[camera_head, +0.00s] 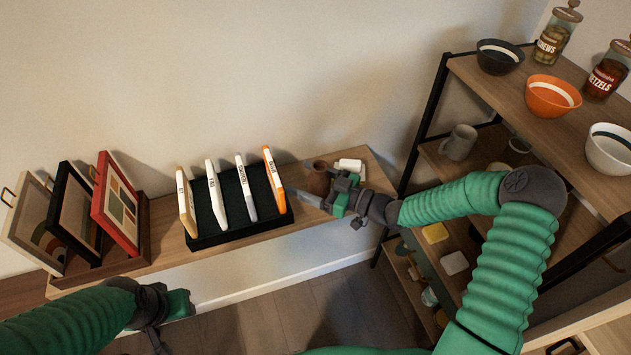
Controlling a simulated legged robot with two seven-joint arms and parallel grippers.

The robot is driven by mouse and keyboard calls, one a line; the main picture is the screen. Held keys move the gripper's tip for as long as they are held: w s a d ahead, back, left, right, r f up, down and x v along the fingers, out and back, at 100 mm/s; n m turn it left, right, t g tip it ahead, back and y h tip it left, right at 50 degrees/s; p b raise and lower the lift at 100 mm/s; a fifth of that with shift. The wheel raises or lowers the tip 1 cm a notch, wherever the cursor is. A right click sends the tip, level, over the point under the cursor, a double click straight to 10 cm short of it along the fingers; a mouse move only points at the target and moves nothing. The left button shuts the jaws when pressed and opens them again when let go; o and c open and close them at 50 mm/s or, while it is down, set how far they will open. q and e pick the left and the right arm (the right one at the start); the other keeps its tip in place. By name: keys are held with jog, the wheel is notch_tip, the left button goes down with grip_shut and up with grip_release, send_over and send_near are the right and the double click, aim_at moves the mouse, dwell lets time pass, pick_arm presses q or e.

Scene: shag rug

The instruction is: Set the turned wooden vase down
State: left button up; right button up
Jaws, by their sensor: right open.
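The turned wooden vase (318,178) is a small dark brown round shape on the wooden wall shelf (163,250), near the shelf's right end. Part of it is hidden by my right gripper (322,196). The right gripper is open, low over the shelf and close beside the vase; I cannot tell whether they touch. My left gripper (175,304) is at the lower left, in front of the shelf and away from the vase. Its fingers are not clear enough to tell their state.
A black rack (235,205) with several upright slabs stands left of the vase. Framed pictures (118,200) stand farther left. A small white object (350,165) lies behind the gripper. A shelving unit (430,110) with bowls, jars and a mug (459,143) is at the right.

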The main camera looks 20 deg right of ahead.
jog(key=shift+s+d, duration=0.15)
jog(key=shift+d, duration=0.45)
jog(key=c, duration=0.6)
jog(key=shift+d+f, duration=0.1)
jog(key=shift+d, duration=0.15)
jog(key=c, duration=0.5)
jog(key=shift+a, duration=0.3)
jog(key=c, duration=0.5)
jog(key=shift+a, duration=0.2)
grip_shut()
